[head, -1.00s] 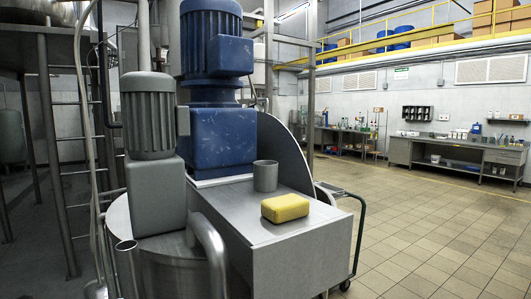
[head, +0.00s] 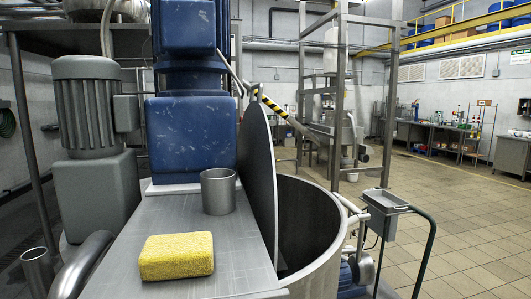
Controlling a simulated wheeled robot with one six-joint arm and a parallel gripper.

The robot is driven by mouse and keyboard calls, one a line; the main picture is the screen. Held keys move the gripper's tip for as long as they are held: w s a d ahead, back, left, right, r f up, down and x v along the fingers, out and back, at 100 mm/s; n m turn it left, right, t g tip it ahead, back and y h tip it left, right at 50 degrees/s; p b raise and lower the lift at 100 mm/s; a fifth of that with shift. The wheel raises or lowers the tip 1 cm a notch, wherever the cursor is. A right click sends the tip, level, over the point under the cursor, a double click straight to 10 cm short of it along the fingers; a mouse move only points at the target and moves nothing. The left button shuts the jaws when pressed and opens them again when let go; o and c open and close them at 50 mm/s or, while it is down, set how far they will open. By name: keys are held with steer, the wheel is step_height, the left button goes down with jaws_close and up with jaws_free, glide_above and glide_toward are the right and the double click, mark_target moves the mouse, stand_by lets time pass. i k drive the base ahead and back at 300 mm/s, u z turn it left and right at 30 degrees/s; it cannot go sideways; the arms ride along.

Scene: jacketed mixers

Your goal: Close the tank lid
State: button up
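The tank (head: 335,262) is a round grey metal vessel just right of the centre in the head view. Its mouth is open on the right side, and I see the dark inner wall. The tank lid (head: 259,185) is a grey curved plate standing upright at the left edge of the opening, seen at a steep angle. My gripper is not in view.
A yellow sponge (head: 176,257) and a metal cup (head: 218,191) sit on the flat metal cover (head: 130,235) left of the lid. Blue (head: 190,135) and grey (head: 88,115) motors rise behind.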

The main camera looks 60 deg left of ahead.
mark_target(256, 167)
steer(key=z, duration=0.1)
steer(key=k, duration=0.9)
steer(key=u, duration=1.9)
